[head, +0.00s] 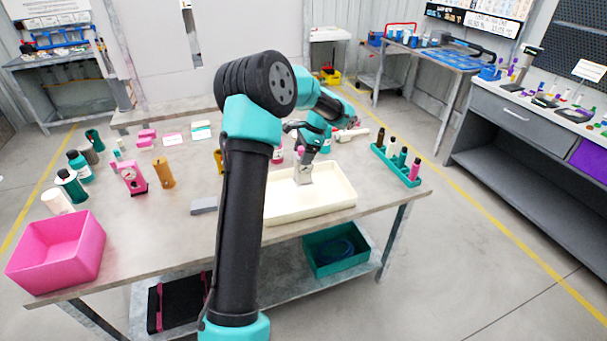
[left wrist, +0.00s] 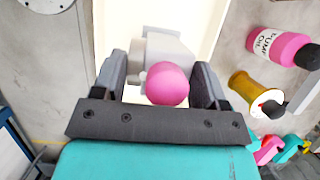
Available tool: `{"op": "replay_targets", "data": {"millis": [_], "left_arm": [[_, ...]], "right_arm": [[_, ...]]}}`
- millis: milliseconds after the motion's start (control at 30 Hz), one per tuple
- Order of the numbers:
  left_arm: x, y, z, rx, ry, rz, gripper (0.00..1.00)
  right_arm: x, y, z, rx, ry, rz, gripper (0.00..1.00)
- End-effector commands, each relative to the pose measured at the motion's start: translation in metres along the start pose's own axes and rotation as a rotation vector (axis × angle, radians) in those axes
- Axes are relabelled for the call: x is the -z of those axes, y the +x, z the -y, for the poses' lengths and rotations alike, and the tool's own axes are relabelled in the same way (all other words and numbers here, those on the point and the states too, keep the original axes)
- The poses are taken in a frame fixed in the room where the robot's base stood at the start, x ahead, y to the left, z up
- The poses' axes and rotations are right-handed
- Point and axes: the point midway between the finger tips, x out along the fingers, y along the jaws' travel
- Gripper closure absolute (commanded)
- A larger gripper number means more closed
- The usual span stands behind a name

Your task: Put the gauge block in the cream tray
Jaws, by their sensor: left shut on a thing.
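The gauge block (head: 305,174), a pale grey block with a pink round part on top, is held upright over the inside of the cream tray (head: 335,203). I cannot tell whether its base touches the tray floor. My left gripper (head: 304,151) is shut on it from above. In the left wrist view, the grey body (left wrist: 165,46) and pink ball (left wrist: 167,84) sit between the two dark fingers of the gripper (left wrist: 160,82), with the tray's cream floor (left wrist: 112,25) beyond. My right gripper is not in view.
A teal rack (head: 398,166) with several small bottles stands right of the tray. A flat grey block (head: 203,205) lies to its left. A pink bin (head: 57,250) stands at the front left, near several bottles. A pink bottle (left wrist: 279,46) and a yellow spool (left wrist: 246,88) are near the tray.

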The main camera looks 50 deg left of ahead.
Motion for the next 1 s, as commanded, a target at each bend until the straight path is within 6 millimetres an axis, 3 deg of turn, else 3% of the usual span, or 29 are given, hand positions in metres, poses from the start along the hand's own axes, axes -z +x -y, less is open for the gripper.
{"op": "replay_targets", "data": {"millis": [133, 467, 800, 1000], "left_arm": [[0.005, 0.012, 0.000, 0.000, 0.001, 0.000, 0.91], [0.006, 0.013, 0.000, 0.001, 0.001, -0.001, 0.91], [0.021, 0.052, 0.000, 0.000, 0.001, 0.001, 0.91], [0.024, 0.058, 0.000, 0.001, 0.000, -0.001, 0.91]], "right_arm": [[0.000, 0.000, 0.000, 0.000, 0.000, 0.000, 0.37], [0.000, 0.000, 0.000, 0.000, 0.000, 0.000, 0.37], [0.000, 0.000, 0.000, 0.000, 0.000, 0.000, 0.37], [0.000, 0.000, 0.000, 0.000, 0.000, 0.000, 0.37]]}}
